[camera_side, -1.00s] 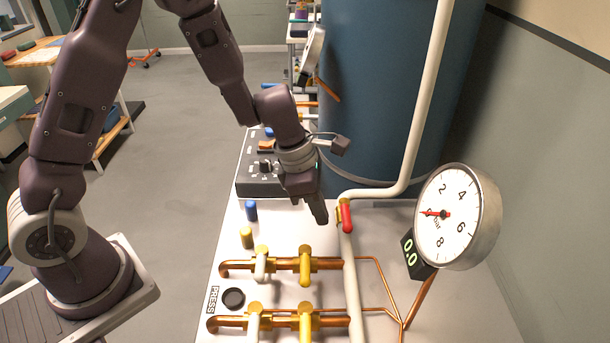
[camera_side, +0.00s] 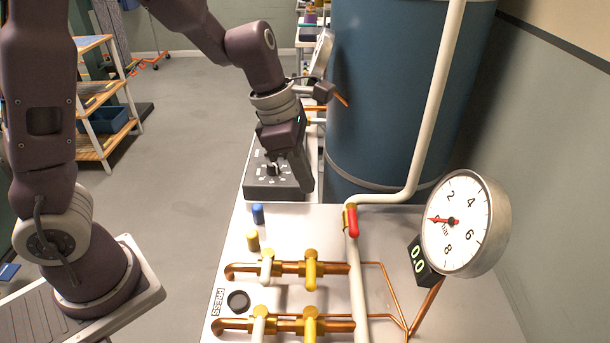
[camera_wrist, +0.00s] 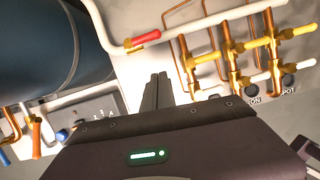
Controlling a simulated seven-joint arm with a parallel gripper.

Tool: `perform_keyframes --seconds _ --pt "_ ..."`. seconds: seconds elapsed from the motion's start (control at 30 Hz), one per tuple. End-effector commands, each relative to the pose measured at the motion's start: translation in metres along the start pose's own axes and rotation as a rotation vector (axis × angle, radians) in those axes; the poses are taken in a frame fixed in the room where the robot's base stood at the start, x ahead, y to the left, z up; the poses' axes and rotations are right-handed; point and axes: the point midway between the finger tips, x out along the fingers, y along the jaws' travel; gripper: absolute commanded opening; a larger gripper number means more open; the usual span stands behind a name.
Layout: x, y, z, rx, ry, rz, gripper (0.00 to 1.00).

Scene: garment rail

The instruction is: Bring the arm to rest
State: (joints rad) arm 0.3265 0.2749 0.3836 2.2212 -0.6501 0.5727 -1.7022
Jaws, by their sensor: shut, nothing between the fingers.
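My gripper (camera_side: 304,178) is shut and empty in the side view. It is in the air over the bench, in front of the dark control box (camera_side: 262,193) and left of the blue tank. In the wrist view my gripper's fingers (camera_wrist: 157,90) are together with nothing between them, over the pale bench top. The fingers appear clear of the pipes and valves.
A large blue tank (camera_side: 385,110) stands behind the bench. A white pipe with a red-handled valve (camera_side: 351,221) rises at the right. Copper pipes with valves (camera_side: 310,269) and a round gauge (camera_side: 465,222) are in front.

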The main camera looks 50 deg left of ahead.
Motion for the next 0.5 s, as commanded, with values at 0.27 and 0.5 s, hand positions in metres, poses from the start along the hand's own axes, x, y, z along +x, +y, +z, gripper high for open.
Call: perform_keyframes --seconds 0.27,0.5 --pt "-0.074 -0.043 -0.013 0.65 -0.08 0.049 0.0" --pt "-0.146 -0.114 -0.094 1.913 0.182 0.238 0.0"
